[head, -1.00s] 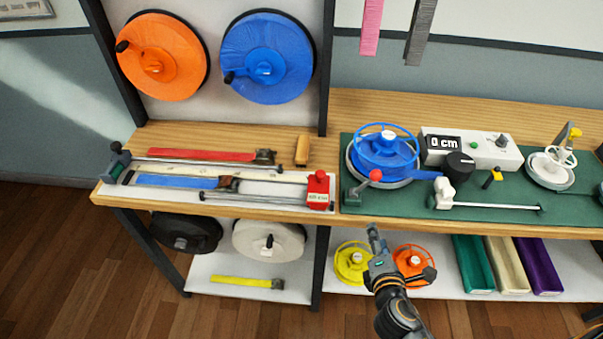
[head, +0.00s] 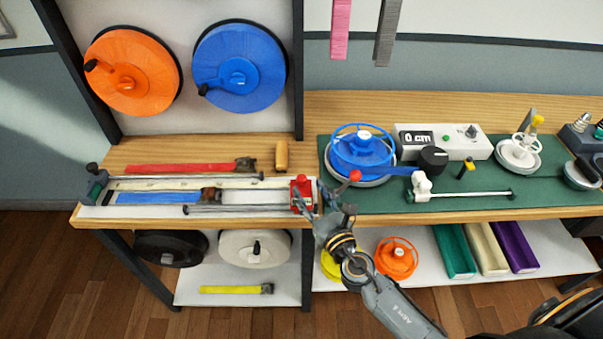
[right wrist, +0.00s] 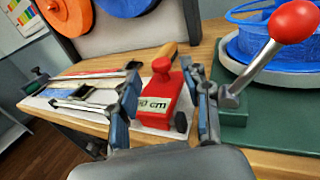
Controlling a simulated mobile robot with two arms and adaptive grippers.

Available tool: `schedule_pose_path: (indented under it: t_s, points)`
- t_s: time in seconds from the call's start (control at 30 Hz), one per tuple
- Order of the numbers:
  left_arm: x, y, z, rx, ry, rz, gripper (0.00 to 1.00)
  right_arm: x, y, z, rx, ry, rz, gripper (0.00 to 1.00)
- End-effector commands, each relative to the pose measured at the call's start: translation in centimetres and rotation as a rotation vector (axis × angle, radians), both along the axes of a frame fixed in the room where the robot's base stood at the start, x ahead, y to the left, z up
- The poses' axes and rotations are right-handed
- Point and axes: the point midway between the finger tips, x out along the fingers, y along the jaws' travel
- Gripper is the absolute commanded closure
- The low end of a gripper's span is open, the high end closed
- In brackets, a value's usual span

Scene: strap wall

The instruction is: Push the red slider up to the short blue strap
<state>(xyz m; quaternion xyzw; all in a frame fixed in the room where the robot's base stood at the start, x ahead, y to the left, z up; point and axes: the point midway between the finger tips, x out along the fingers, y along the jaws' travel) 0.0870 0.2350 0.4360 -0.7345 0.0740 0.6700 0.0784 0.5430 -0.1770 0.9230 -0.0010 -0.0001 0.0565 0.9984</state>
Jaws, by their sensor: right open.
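The red slider (head: 302,194), a red block with a round knob and a "cm" label, stands at the right end of the measuring rails on the white board. The short blue strap (head: 158,197) lies along the board to its left, with a gap between them. My right gripper (head: 318,204) is at the slider's right front. In the right wrist view the red slider (right wrist: 160,95) shows between the open fingers of my right gripper (right wrist: 165,105); I cannot tell whether they touch it. My left gripper is not in view.
A red-knobbed lever (right wrist: 297,20) rises close to the right of my right gripper. A red strap (head: 190,168) lies behind the blue one, and a wooden block (head: 281,156) stands behind the slider. A green mat (head: 460,196) with a blue reel (head: 362,150) is at right.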

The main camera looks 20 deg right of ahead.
Motion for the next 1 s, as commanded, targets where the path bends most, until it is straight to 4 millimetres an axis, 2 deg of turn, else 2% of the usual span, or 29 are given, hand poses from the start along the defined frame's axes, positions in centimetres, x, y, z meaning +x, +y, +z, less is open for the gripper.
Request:
schedule_pose_path:
  t_s: [0.1, 0.3, 0.7, 0.77, 0.93, 1.0]
  points:
    - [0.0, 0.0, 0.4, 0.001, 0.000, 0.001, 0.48, 2.4, 0.3, 0.2, 0.002, -0.002, 0.000, 0.52]
    - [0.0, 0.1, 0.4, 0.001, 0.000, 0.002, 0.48, 4.9, 0.6, 0.0, 0.001, 0.000, -0.001, 0.52]
    - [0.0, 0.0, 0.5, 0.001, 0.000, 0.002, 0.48, 5.6, 0.6, -0.1, 0.002, 0.001, 0.000, 0.52]
    - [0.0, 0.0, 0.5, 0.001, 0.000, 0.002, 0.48, 5.6, 0.6, -0.1, 0.002, 0.001, 0.000, 0.62]
    - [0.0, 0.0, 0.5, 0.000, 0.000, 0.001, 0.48, 5.6, 0.6, 0.0, 0.002, 0.001, 0.000, 0.97]
    - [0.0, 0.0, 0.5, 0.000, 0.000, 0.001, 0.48, 5.6, 0.6, 0.0, 0.002, 0.001, 0.000, 1.00]
